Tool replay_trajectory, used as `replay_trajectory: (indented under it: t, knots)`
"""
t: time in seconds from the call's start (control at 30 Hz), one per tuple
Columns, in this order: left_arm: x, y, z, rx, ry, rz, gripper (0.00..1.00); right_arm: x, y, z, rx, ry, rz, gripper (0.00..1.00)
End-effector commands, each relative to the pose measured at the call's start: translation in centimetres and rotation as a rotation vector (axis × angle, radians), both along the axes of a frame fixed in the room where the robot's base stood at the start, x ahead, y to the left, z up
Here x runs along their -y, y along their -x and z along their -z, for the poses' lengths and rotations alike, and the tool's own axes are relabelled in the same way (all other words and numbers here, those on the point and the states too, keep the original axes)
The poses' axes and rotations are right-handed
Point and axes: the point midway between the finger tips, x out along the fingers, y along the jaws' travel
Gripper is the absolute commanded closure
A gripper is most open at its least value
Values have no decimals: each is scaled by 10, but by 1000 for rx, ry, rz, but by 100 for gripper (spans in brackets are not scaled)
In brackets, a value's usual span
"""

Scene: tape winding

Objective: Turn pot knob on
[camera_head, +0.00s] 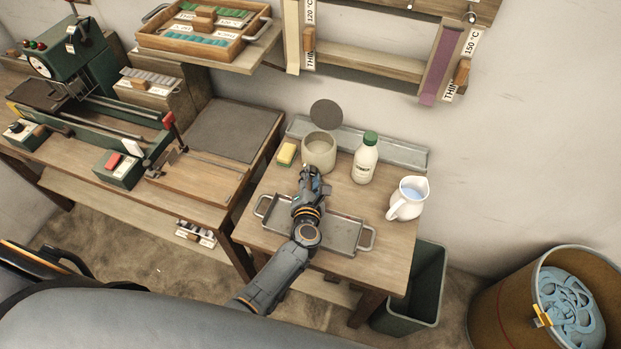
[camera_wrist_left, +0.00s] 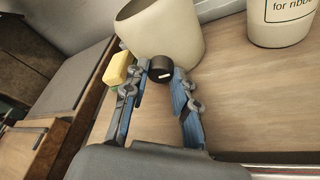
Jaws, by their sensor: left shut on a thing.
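The pot (camera_head: 319,147) is a cream round vessel at the back of the small wooden table. Its dark round lid (camera_head: 326,113) stands raised behind its opening. In the left wrist view the pot (camera_wrist_left: 168,38) shows large, with the dark round knob (camera_wrist_left: 161,69) low on its front. A short white mark on the knob lies tilted, close to horizontal. My left gripper (camera_wrist_left: 157,80) has its blue-padded fingers on either side of the knob and is shut on it. In the head view my left gripper (camera_head: 311,176) hides the knob. My right gripper is not in view.
A yellow sponge (camera_head: 286,154) sits left of the pot. A green-capped bottle (camera_head: 364,162) and a white jug (camera_head: 408,198) stand to its right. A metal tray (camera_head: 345,232) lies under my left arm. A green bin (camera_head: 425,285) stands beside the table.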

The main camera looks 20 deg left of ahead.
Motion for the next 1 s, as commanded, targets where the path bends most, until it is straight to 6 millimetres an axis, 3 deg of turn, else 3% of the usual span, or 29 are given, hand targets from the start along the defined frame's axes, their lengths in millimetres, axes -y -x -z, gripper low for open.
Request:
replay_trajectory:
  t: [0.6, 0.63, 0.67, 1.0]
  knots:
    - [1, -1, -1, 3, -44, 2, 100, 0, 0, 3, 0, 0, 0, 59]
    - [1, -1, -1, 3, -44, 2, 71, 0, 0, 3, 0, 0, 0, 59]
    - [1, -1, -1, 3, -44, 2, 65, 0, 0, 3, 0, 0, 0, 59]
    - [1, 1, 0, 2, -42, 0, 63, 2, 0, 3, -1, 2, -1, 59]
